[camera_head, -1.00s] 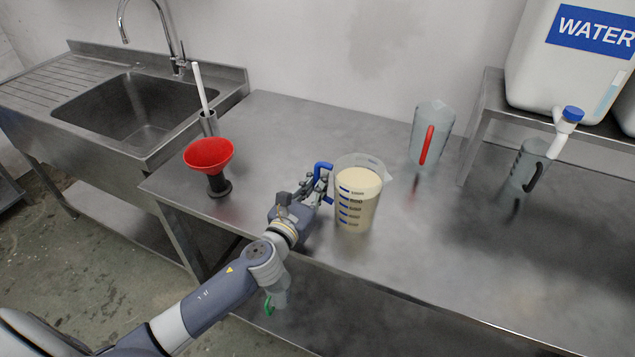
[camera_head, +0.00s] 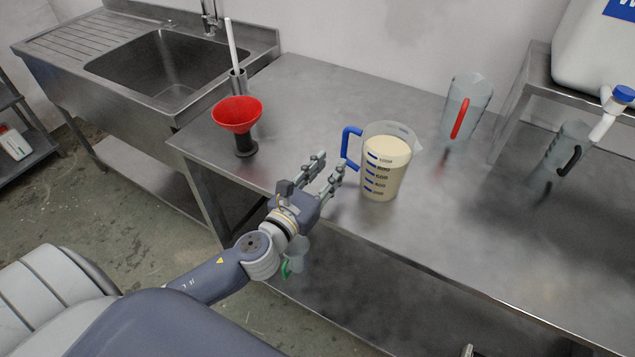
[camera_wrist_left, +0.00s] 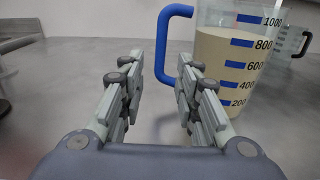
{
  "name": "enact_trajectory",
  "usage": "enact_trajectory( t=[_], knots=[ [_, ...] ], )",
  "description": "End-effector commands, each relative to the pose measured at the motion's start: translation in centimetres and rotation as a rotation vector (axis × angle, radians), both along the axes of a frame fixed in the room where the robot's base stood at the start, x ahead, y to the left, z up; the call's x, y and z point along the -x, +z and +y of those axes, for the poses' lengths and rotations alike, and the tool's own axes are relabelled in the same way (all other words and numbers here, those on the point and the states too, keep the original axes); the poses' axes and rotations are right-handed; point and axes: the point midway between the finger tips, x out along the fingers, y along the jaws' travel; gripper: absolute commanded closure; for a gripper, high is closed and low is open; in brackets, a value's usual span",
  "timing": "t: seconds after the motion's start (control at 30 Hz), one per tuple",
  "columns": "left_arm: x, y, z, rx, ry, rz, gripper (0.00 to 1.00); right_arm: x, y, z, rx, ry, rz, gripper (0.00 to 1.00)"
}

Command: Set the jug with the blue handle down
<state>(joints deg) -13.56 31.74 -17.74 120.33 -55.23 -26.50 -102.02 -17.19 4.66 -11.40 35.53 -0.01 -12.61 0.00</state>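The jug with the blue handle (camera_head: 383,174) stands upright on the steel table (camera_head: 300,92), filled with a cream-coloured liquid. Its blue handle (camera_head: 346,146) points left. My left gripper (camera_head: 333,168) is open and empty, just in front of and to the left of the jug, apart from the handle. In the left wrist view the handle (camera_wrist_left: 162,45) shows beyond the spread fingers (camera_wrist_left: 160,95), with nothing between them. The jug's body (camera_wrist_left: 232,62) is to the right there.
A red funnel (camera_head: 237,113) on a dark stand is at the table's left end. A jug with a red handle (camera_head: 466,108) stands behind right. A jug with a black handle (camera_head: 565,148) is under the water container's tap (camera_head: 607,122). A green-handled jug (camera_head: 297,256) is below the tabletop.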

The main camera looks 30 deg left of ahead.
Motion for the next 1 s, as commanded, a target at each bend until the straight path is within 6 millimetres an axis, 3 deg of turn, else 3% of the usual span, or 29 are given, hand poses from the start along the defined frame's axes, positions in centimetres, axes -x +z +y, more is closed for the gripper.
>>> enact_trajectory(
  t=[0.1, 0.3, 1.0],
  knots=[
    [1.9, -0.3, 0.1, -0.001, 0.000, 0.003, 0.70, 0.0, -0.6, 0.1, -0.002, -0.001, 0.000, 1.00],
    [3.6, -0.1, 0.2, 0.000, 0.000, 0.001, 0.70, 0.0, -0.9, 0.3, -0.003, -0.001, 0.000, 1.00],
    [4.0, 0.0, 0.2, -0.001, 0.000, -0.001, 0.70, 0.0, -0.9, 0.3, -0.004, 0.000, 0.000, 1.00]
  ],
)
